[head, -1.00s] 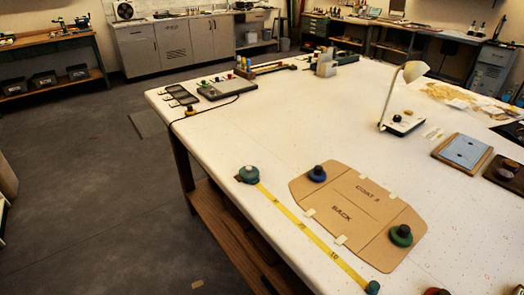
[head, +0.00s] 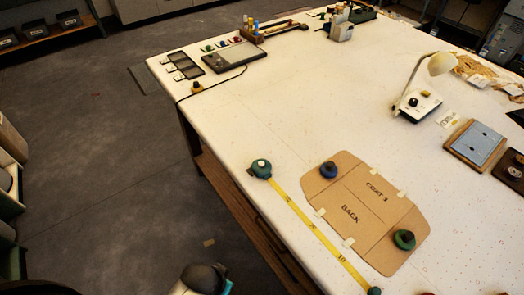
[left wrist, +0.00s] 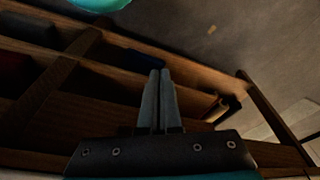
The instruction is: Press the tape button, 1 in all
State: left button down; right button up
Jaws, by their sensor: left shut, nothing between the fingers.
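A green tape measure case (head: 261,168) with a pale button on top sits near the table's left edge in the head view. Its yellow tape (head: 318,232) runs out toward the lower right, ending at a dark green weight (head: 374,291). My left gripper (left wrist: 159,74) is shut and empty in the left wrist view, in front of wooden shelving. The tape case cannot be made out in that view. Part of my own arm shows at the bottom of the head view, apart from the tape case. My right gripper is not in view.
A white lamp (head: 419,98) stands farther back. Wooden shelving (left wrist: 200,62) fills much of the left wrist view.

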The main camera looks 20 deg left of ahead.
pick_arm(q)
jog(key=w+d+r+t+h+p, duration=0.1)
jog(key=w+d+r+p, duration=0.2)
jog(key=r, duration=0.5)
jog(key=w+d+r+t+p, duration=0.1)
jog(key=w+r+p, duration=0.25)
jog(key=r, duration=0.55)
jog(key=w+d+r+t+h+p, duration=0.1)
jog(key=w+d+r+p, duration=0.1)
jog(key=w+r, duration=0.45)
notch_tip(320, 180, up, 4)
jog(key=n+t+h, duration=0.2)
jog(key=n+t, duration=0.1)
jog(key=n, duration=0.3)
send_over(261, 163)
jog(key=s, duration=0.1)
jog(key=shift+a+f+p, duration=0.1)
jog(key=shift+a+p, duration=0.1)
jog(key=shift+p, duration=0.2)
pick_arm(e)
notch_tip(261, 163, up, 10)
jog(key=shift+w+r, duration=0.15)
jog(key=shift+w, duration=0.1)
